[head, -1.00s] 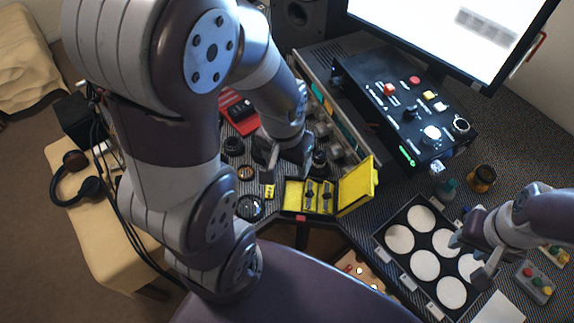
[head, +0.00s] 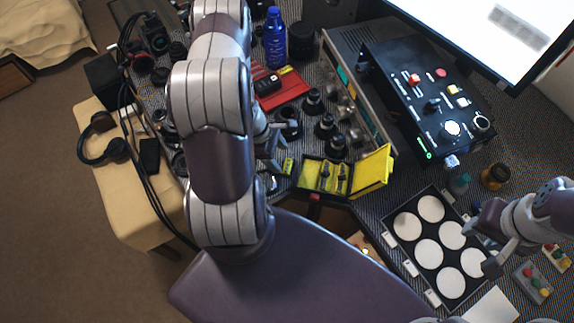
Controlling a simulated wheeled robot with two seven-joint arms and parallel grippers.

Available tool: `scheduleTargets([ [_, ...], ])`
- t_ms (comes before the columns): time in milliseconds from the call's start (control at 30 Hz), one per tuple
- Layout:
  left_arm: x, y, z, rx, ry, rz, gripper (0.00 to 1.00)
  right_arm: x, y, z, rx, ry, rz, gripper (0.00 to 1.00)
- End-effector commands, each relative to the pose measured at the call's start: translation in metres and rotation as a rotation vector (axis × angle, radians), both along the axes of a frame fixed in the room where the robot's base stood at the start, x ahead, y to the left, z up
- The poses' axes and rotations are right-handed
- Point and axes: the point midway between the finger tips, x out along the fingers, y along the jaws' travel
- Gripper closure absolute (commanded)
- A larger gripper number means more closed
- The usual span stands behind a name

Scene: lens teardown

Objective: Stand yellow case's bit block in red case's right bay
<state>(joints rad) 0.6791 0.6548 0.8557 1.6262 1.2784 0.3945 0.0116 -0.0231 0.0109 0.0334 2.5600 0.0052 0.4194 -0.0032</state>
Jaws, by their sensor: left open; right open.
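The yellow case (head: 308,180) stands open at the desk's front edge, its yellow lid (head: 375,168) tipped back to the right, with dark tools inside. A small yellow block (head: 288,166), perhaps the bit block, is just left of it, apart from it. The red case (head: 293,92) lies open farther back, with black items and a yellow-green strip inside. My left arm hides its left side, so its bays are hard to tell apart. My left gripper (head: 282,129) is mostly hidden by its arm, between the two cases, open. My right gripper (head: 482,243) is open above the white-disc tray.
Several black lens parts (head: 326,125) stand between the cases. A blue bottle (head: 275,38) is behind the red case. A black control box (head: 425,95) stands at the back right. The tray with white discs (head: 391,229) lies front right.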

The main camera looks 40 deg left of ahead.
Motion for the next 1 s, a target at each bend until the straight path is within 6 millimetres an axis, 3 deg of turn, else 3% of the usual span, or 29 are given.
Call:
scheduleTargets([
  [200,0.008,-0.017,-0.034,-0.001,0.004,-0.004,0.30,0.000,0.000,0.006,0.000,0.000,0.000,0.57],
  [467,0.010,-0.019,-0.040,0.000,0.000,-0.002,0.30,0.000,0.000,0.006,0.000,0.000,0.000,0.57],
  [533,0.010,-0.019,-0.040,0.000,0.000,-0.002,0.46,0.000,0.000,0.006,0.000,0.000,0.000,0.57],
  [600,0.010,-0.019,-0.040,0.000,0.000,-0.002,0.69,0.000,0.000,0.006,0.000,0.000,0.000,0.57],
  [633,0.010,-0.019,-0.040,0.000,0.000,-0.002,0.73,0.000,0.000,0.006,0.000,0.000,0.000,0.57],
  [700,0.010,-0.019,-0.040,0.000,0.000,-0.002,0.79,0.000,0.000,0.006,0.000,0.000,0.000,0.57],
  [1000,0.011,-0.018,-0.033,0.002,-0.002,-0.002,0.79,0.000,0.000,0.005,0.000,0.000,0.000,0.57],
])
